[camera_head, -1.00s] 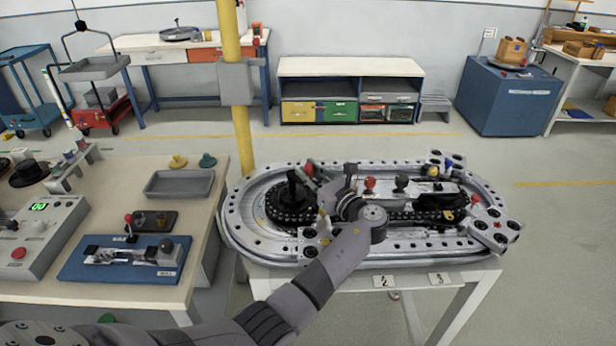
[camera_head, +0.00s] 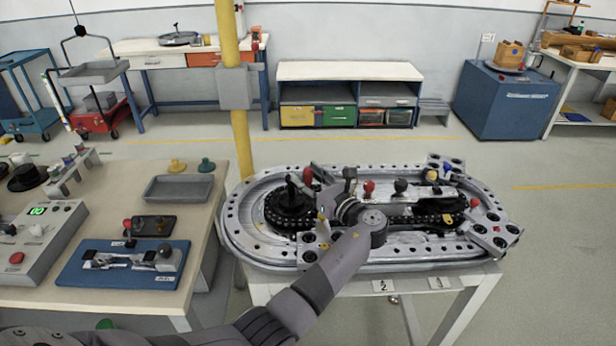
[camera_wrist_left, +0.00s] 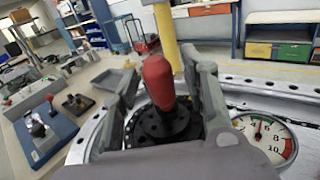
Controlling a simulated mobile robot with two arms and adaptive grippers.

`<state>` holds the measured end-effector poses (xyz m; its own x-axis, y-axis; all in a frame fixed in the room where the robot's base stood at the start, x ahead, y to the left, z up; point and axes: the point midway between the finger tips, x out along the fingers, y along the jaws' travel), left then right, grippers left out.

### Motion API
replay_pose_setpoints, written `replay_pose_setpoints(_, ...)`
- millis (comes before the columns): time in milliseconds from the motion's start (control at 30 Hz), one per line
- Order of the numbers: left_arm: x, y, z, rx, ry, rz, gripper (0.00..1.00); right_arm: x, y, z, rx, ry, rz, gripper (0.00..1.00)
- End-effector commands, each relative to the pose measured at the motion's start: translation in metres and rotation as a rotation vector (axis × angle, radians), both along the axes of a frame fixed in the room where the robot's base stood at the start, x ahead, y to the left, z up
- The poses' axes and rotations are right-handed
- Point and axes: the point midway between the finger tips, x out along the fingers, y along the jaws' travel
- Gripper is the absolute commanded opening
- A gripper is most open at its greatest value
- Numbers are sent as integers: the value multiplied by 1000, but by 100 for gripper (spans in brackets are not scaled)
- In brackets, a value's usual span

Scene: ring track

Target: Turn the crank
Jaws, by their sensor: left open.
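The crank (camera_head: 290,200) is a black round hub with a black upright arm, at the left end of the grey oval track (camera_head: 236,232). A red knob (camera_head: 308,176) shows just right of it. In the left wrist view a red knob (camera_wrist_left: 159,82) stands over a black disc (camera_wrist_left: 165,124). My left gripper (camera_head: 318,198) is at the crank's right side, small and partly hidden by its own wrist in the head view. In the wrist view its grey fingers (camera_wrist_left: 163,90) are open, one on each side of the red knob. Contact cannot be told. My right gripper is not in view.
A round gauge (camera_wrist_left: 264,136) sits right of the gripper. A chain, red and black knobs and metal blocks crowd the track's middle and right. A yellow post (camera_head: 241,140) rises behind its left end. A bench (camera_head: 200,230) with a blue fixture (camera_head: 75,268) stands left.

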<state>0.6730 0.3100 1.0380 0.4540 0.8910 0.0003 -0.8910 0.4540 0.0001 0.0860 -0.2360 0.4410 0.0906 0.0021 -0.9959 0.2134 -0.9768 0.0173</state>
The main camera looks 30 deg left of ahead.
Motion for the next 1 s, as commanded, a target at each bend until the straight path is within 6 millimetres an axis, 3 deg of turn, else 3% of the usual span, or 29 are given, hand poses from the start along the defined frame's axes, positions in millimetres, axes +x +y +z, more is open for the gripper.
replay_pose_setpoints(500,-31,-63,0,0,-1,-2,41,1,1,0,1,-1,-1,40)
replay_pose_setpoints(1000,-33,-66,0,0,0,-1,41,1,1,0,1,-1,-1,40)
